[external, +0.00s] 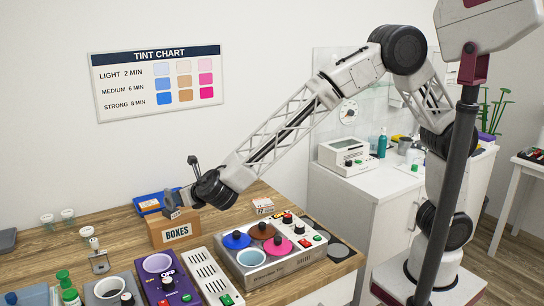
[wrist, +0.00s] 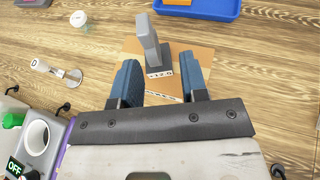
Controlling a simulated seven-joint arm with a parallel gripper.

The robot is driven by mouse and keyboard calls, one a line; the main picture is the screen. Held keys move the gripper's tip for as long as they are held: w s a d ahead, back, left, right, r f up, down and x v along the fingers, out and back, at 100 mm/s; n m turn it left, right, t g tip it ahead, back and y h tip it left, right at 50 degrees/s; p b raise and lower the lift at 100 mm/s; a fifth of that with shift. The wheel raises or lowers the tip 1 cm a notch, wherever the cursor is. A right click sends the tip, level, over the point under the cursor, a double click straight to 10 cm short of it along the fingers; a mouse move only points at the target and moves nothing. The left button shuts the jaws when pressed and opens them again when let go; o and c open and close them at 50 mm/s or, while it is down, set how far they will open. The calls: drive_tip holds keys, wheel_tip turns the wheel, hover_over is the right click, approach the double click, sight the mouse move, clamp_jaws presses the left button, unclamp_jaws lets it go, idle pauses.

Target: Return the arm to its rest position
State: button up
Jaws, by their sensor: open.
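My arm (external: 285,130) reaches left and down from its base at the right of the external view. My gripper (external: 180,198) is low over the cardboard box marked BOXES (external: 176,236). In the wrist view my gripper (wrist: 160,82) is open, with its two blue fingers apart. The box's brown top (wrist: 195,57) lies beneath and beyond them. A grey upright piece with a labelled foot (wrist: 149,42) stands over the box top, beyond the fingers; I cannot tell whether it touches either. Nothing shows held between the fingers.
A hot plate with coloured lids (external: 262,272), a white switch unit (external: 212,280) and a purple pot unit (external: 170,283) stand in front. A blue tray (external: 148,206) lies behind the box. A white counter (external: 345,193) stands right. Wood (wrist: 270,75) right of the box is bare.

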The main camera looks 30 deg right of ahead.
drive_tip(key=w+d+r+m+h, duration=0.2)
drive_tip(key=w+d+r+m, duration=0.3)
drive_tip(key=w+d, duration=0.4)
drive_tip(key=w+d+r+m+h, duration=0.2)
drive_tip(key=w+d+r+m, duration=0.25)
drive_tip(key=w+d, duration=0.55)
drive_tip(key=s+d+r+m+g+h, duration=0.15)
drive_tip(key=d+m, duration=0.25)
drive_tip(key=d, duration=0.8)
drive_tip(key=d+r+m+g+h, duration=0.2)
drive_tip(key=d+m, duration=0.2)
drive_tip(key=d, duration=0.8)
drive_tip(key=s+d+m+g, duration=0.2)
drive_tip(key=s+d+m, duration=0.45)
drive_tip(key=d, duration=0.65)
drive_tip(key=s+d+m+g, duration=0.2)
drive_tip(key=s+d+m, duration=0.3)
drive_tip(key=s+d, duration=0.5)
drive_tip(key=s+d+f+m+g+y, duration=0.1)
drive_tip(key=s+d+f+m, duration=0.1)
drive_tip(key=s+d+m, duration=0.3)
drive_tip(key=s+d+f+m+g+y, duration=0.1)
drive_tip(key=s+d+f+m, duration=0.2)
drive_tip(key=s, duration=0.9)
drive_tip(key=d+m, duration=0.3)
drive_tip(key=d, duration=0.1)
drive_tip(key=shift+f+y, duration=0.2)
drive_tip(key=shift+y, duration=0.15)
